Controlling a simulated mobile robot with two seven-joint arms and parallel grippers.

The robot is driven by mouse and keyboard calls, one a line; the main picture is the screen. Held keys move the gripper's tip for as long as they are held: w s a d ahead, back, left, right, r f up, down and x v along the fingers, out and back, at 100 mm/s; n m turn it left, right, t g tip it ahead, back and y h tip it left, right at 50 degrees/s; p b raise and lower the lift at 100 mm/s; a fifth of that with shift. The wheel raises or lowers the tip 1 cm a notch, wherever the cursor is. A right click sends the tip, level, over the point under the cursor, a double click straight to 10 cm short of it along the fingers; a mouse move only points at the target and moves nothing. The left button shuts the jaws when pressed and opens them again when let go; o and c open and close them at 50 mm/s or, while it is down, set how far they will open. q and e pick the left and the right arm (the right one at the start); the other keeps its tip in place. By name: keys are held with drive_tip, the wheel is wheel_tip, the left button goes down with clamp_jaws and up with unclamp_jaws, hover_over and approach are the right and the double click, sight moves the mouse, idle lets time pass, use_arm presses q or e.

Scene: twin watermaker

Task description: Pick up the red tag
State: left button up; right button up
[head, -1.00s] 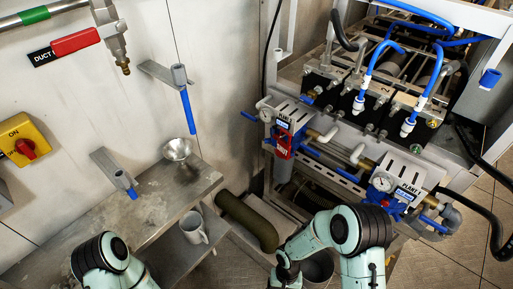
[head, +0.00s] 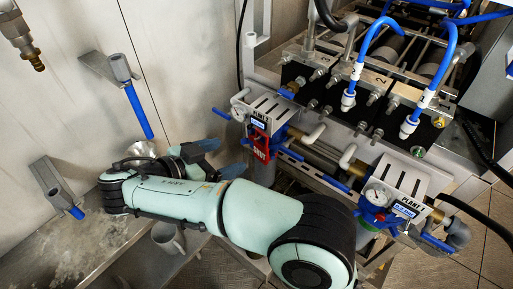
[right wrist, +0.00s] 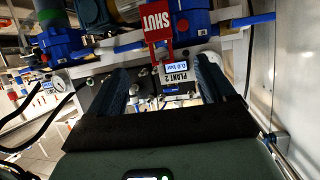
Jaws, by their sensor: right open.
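The red tag (head: 261,146), marked SHUT, hangs at the left blue valve assembly, under the white gauge plate (head: 258,112). In the right wrist view the red tag (right wrist: 157,22) appears upside down at the top, beyond my fingertips. My right gripper (head: 233,156) is open and empty, just left of the tag and pointing towards it. In the right wrist view its two dark blue fingers (right wrist: 162,78) stand apart with the display and PLANT 2 label seen between them. The tag looks clear of both fingers. My left gripper is not in view.
Blue hoses (head: 378,35) and pipework fill the back right. A steel funnel (head: 139,152) and a grey mug (head: 168,237) are at the left, near the metal bench (head: 85,240) and my right forearm.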

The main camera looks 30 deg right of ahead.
sight(260, 147)
drive_tip(key=x, duration=1)
drive_tip(key=shift+d+f, duration=0.15)
drive_tip(key=shift+f, duration=0.25)
drive_tip(key=c, duration=1.1)
